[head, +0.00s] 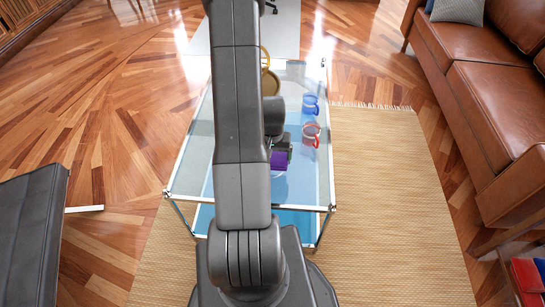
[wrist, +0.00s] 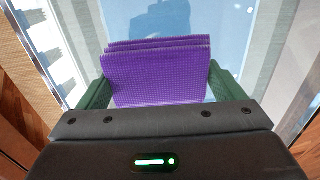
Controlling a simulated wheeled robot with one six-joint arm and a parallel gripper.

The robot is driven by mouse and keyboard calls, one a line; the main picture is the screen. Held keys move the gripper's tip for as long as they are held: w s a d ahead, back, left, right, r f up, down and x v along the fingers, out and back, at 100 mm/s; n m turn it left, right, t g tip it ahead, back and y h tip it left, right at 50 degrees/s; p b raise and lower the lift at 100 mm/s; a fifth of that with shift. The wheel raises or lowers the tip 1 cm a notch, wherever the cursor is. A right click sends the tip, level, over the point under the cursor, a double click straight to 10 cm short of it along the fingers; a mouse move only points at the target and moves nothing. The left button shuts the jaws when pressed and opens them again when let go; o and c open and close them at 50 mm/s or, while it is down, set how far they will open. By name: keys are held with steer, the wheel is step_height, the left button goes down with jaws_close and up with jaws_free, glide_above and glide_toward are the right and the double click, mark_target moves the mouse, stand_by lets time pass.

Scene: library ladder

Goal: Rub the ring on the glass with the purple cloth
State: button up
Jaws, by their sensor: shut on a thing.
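The purple cloth (head: 279,162) is folded in layers and sits between the fingers of my gripper (head: 281,150), over the near part of the glass table (head: 195,172). The wrist view shows the cloth (wrist: 157,75) pinched between two dark green fingers, its folded edges pointing away from the palm. My gripper is shut on it. I cannot tell whether the cloth touches the glass (wrist: 150,20). I cannot make out a ring on the glass in either view; my arm and the cloth hide part of the top.
A red clear mug (head: 311,135) and a blue clear mug (head: 310,105) stand on the table right of my gripper. A gold object (head: 270,82) is partly hidden behind my arm. A brown leather sofa (head: 480,75) is at right, a dark padded seat (head: 30,225) at left.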

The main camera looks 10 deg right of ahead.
steer(key=shift+r+p, duration=0.6)
steer(key=shift+r, duration=0.65)
steer(key=shift+f, duration=0.1)
